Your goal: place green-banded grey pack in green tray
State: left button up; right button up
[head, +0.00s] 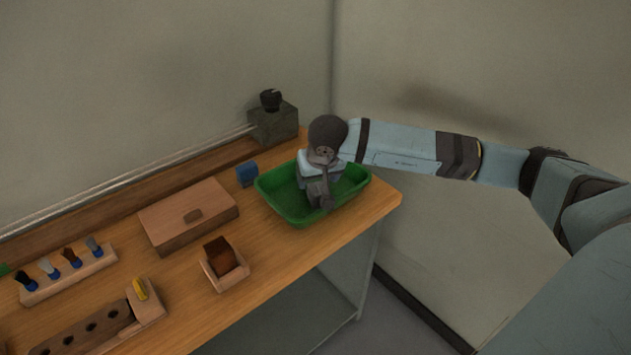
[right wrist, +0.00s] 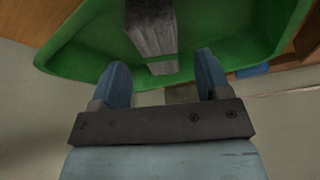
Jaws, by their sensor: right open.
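The green tray (head: 282,204) sits at the right end of the wooden bench, and its green inside fills much of the right wrist view (right wrist: 85,45). The grey pack (right wrist: 152,30) has a green band near its close end and lies within the tray's outline. My right gripper (right wrist: 162,65) is open, with one finger on each side of the pack's near end and visible gaps. In the head view my right gripper (head: 322,192) points down into the tray and hides much of its middle. My left gripper is not in view.
A blue block (head: 247,174) stands just left of the tray. A closed wooden box (head: 188,215), a small open holder with a brown block (head: 218,252) and a rack of bristle tufts (head: 70,275) lie further left. A dark post (head: 273,122) stands behind.

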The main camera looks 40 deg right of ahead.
pick_arm(q)
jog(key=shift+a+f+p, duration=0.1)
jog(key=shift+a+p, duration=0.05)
jog(key=shift+p, duration=0.2)
pick_arm(e)
jog(key=d+v, duration=0.1)
jog(key=v, duration=0.6)
jog(key=shift+s+a+r, duration=0.2)
jog(key=shift+a+r, duration=0.25)
jog(key=shift+a, duration=0.1)
